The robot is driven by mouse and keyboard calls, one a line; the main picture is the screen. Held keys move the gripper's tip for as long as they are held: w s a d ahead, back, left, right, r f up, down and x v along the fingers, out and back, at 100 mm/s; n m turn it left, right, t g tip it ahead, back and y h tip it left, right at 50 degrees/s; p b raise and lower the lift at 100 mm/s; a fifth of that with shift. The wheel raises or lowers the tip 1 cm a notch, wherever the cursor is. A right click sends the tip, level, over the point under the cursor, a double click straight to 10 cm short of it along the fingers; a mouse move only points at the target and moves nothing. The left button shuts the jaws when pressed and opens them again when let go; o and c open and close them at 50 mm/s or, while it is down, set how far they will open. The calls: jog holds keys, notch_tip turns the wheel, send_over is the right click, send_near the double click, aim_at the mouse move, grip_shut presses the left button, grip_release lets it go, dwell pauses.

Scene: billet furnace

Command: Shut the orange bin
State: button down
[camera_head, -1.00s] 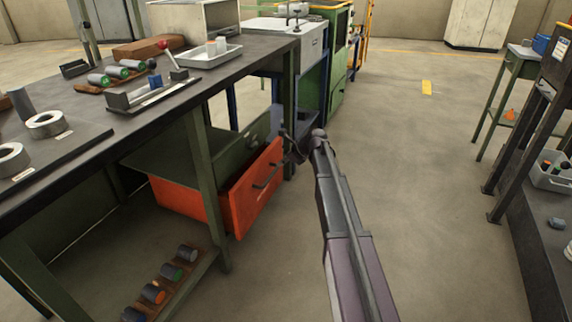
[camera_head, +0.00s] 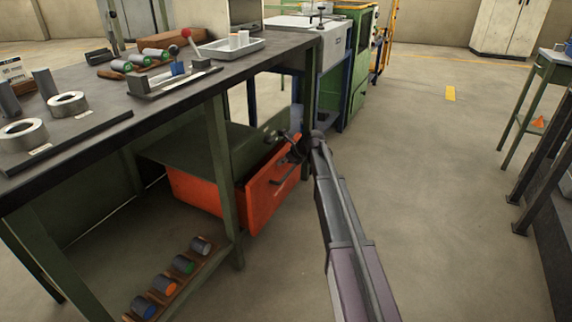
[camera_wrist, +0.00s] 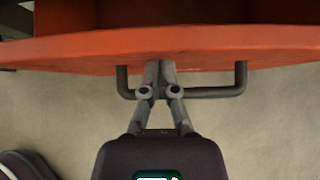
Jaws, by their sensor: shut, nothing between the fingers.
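The orange bin (camera_head: 268,195) is a drawer with a dark bar handle (camera_head: 285,172), hung under the workbench at left. It stands partly open, its front panel sticking out past the bench leg. In the wrist view the orange front (camera_wrist: 200,48) spans the top, with its dark inside partly showing beyond the rim. My gripper (camera_head: 290,150) is at the upper part of the drawer front. In the wrist view my gripper (camera_wrist: 158,72) has its fingers together, crossing over the handle (camera_wrist: 215,94) left of its middle. The tips are at or very near the panel; contact is unclear.
The workbench (camera_head: 90,150) carries rings, cylinders and a tray (camera_head: 232,48). A green machine (camera_head: 358,75) stands behind. Floor (camera_head: 430,210) to the right is clear up to another bench.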

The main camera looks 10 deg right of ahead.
dwell(0.3)
jog(key=w+a, duration=0.4)
jog(key=a, duration=0.1)
jog(key=shift+a, duration=0.35)
jog(key=shift+w, duration=0.1)
jog(key=s+d, duration=0.2)
jog(key=d, duration=0.1)
jog(key=shift+s+d, duration=0.2)
jog(key=shift+s, duration=0.05)
jog(key=p+v, duration=0.7)
jog(key=v, duration=0.3)
jog(key=shift+s+d, duration=0.15)
jog(key=shift+d, duration=0.15)
